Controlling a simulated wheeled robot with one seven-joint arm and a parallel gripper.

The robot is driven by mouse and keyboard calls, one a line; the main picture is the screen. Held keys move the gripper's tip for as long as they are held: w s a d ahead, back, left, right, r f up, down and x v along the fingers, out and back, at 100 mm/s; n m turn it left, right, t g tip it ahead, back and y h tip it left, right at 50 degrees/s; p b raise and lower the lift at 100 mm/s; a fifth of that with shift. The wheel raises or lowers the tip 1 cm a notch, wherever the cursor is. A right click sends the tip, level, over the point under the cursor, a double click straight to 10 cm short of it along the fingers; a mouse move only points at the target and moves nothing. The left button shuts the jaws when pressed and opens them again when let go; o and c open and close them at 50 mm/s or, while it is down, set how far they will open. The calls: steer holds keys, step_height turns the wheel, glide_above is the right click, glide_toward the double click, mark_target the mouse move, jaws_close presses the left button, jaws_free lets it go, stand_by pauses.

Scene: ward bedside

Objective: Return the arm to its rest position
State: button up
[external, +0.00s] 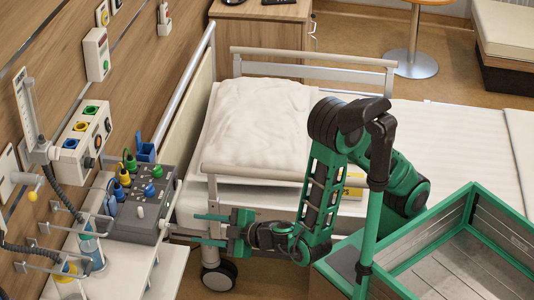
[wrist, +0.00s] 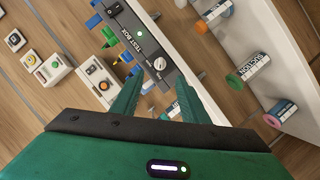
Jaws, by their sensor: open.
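My arm (external: 320,190) is green and black and reaches to the left, past the near side of the bed. My gripper (external: 203,229) is open, with its two green fingers apart and pointing left toward a grey test box (external: 142,205). Nothing shows between the fingers. In the wrist view, the open fingers of my gripper (wrist: 158,92) frame the lower part of the test box (wrist: 137,40), and I cannot tell the exact gap to it.
The bed (external: 455,135) with its side rail (external: 312,70) lies behind my arm. A green-edged crate (external: 425,238) is at right. A wall panel with coloured sockets (external: 85,130) and a white shelf (external: 120,268) are at left. Bottles (wrist: 250,68) show in the wrist view.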

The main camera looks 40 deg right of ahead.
steer(key=w+d+r+m+h, duration=0.1)
steer(key=w+d+m+h, duration=0.2)
steer(key=w+d, duration=0.35)
steer(key=w+d+m+g+h, duration=0.1)
steer(key=w+d+m+h, duration=0.25)
steer(key=d, duration=0.65)
steer(key=w+d+r+m+h, duration=0.1)
steer(key=w+d+m+h, duration=0.15)
steer(key=w+d, duration=0.5)
steer(key=d+m+g+h, duration=0.3)
steer(key=d, duration=1.2)
steer(key=s+d+r+m+g, duration=0.1)
steer(key=s+d+m+g, duration=0.3)
steer(key=d, duration=0.5)
steer(key=s+d+m+g, duration=0.2)
steer(key=s+d, duration=0.4)
steer(key=d, duration=0.2)
steer(key=s+d+r+m+g+y, duration=0.1)
steer(key=s+d+y, duration=0.1)
steer(key=s, duration=0.6)
steer(key=s+d+r+m+g+y, duration=0.2)
steer(key=s+d+y, duration=0.1)
steer(key=s, duration=0.6)
steer(key=shift+s+d+r, duration=0.15)
steer(key=shift+d+r, duration=0.05)
steer(key=shift+r, duration=0.1)
